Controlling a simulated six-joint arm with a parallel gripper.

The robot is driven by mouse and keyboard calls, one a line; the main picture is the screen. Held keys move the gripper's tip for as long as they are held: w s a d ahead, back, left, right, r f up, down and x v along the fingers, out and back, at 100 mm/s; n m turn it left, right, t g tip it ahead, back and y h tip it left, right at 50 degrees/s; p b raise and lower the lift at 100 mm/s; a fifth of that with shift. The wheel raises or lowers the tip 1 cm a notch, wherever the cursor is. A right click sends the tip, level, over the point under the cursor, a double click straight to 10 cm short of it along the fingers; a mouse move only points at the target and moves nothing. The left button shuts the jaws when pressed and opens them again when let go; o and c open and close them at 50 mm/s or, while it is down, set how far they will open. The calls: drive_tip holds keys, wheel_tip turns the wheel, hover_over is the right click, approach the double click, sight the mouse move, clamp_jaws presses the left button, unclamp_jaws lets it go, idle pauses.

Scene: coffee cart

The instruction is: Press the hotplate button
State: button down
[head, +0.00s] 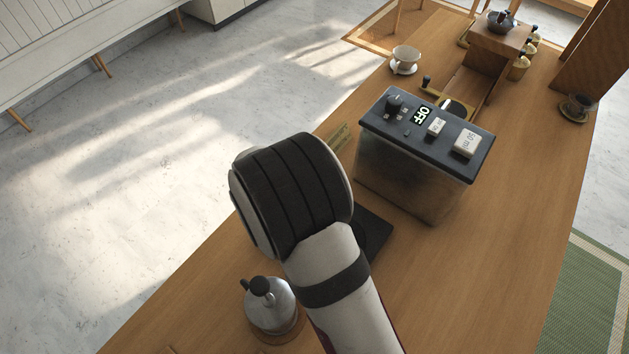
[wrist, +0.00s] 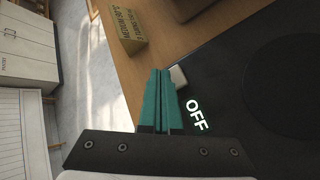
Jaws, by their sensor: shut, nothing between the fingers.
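The hotplate (wrist: 235,75) is a flat black slab with a round cooking zone at the right of the wrist view. Its lit display (wrist: 196,115) reads OFF. A small pale button (wrist: 179,76) sits at the plate's edge, above the display in the picture. My gripper (wrist: 161,72) has teal fingers pressed together with nothing between them. Its tips appear just left of the button; I cannot tell whether they touch it. In the head view my arm covers most of the hotplate (head: 376,236), and hides the button and my fingers.
A metal box (head: 400,182) with a dark control panel, also reading OFF, stands behind the hotplate. A small wooden sign (wrist: 126,28) stands near the counter edge. A metal kettle (head: 270,308) is at the front left. A white cup (head: 405,58) stands farther back.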

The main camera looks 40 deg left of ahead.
drive_tip(key=shift+f, duration=0.55)
idle(0.4)
wheel_tip(320, 180, up, 8)
idle(1.1)
idle(3.1)
